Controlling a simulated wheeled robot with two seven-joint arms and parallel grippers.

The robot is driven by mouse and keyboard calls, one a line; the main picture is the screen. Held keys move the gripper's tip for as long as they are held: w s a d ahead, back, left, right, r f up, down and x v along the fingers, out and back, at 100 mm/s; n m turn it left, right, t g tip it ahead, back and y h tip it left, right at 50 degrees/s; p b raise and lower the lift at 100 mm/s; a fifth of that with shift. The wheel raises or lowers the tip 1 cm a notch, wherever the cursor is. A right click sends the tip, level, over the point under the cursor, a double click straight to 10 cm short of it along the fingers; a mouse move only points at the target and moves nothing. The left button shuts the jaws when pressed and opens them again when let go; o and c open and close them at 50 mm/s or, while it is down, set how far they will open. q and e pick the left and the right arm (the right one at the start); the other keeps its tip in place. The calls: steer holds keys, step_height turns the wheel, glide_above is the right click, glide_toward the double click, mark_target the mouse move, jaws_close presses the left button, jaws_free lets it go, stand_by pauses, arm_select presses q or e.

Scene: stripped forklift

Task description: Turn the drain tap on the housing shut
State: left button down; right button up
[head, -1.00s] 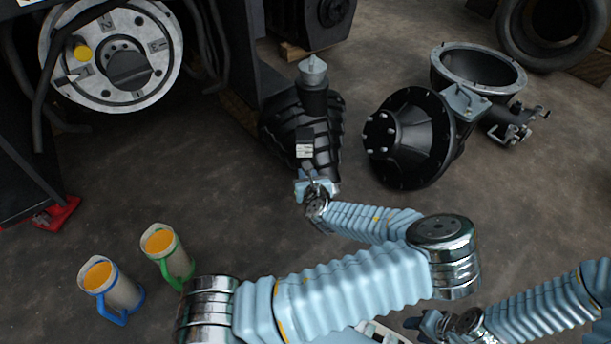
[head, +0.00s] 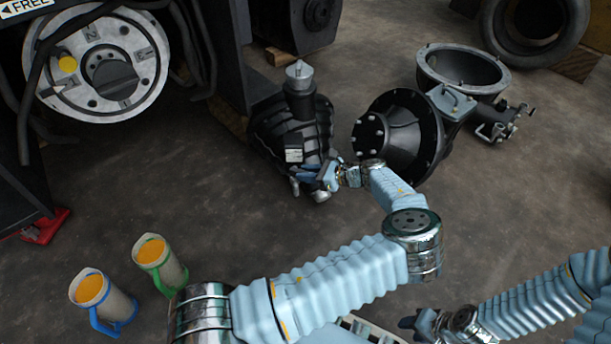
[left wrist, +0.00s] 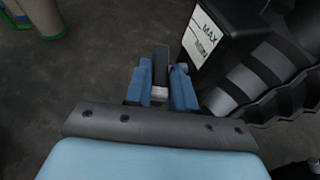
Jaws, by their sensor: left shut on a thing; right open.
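The black ribbed housing (head: 262,125) stands on the floor in the middle of the head view, with a grey-capped neck on top. It also shows at the right of the left wrist view (left wrist: 285,65). My left gripper (head: 308,174) is at the housing's lower front, reaching in from the right. In the left wrist view its blue fingers (left wrist: 160,88) are shut on a narrow dark lever, the drain tap (left wrist: 161,66). The tap is mostly hidden in the head view, and its exact angle is hard to tell. My right gripper (head: 416,322) is open and empty at the lower right.
A small box marked MAX (head: 293,155) sits on the housing close to my left fingers. A black bell-shaped casing (head: 400,135) stands just right of my left wrist. Two jugs of orange liquid, blue-handled (head: 105,305) and green-handled (head: 160,265), stand lower left. Floor left of the housing is clear.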

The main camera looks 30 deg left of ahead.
arm_select(q)
steer(key=n+g, duration=0.1)
steer(key=w+n+g, duration=0.1)
steer(key=g, duration=0.1)
steer(key=shift+a+f+n+h+b, duration=0.1)
steer(key=shift+a+n+h+b, duration=0.1)
steer(key=shift+n+h+b, duration=0.15)
steer(key=shift+w+a+n+g+h, duration=0.1)
steer(key=shift+w+n+g+h, duration=0.15)
steer(key=shift+n+g, duration=0.35)
steer(key=shift+w+a+n+g+h, duration=0.1)
steer(key=shift+n+g+h, duration=0.2)
steer(key=shift+n+g, duration=0.25)
steer(key=shift+g, duration=0.35)
steer(key=c, duration=1)
jaws_free()
steer(key=shift+c, duration=0.2)
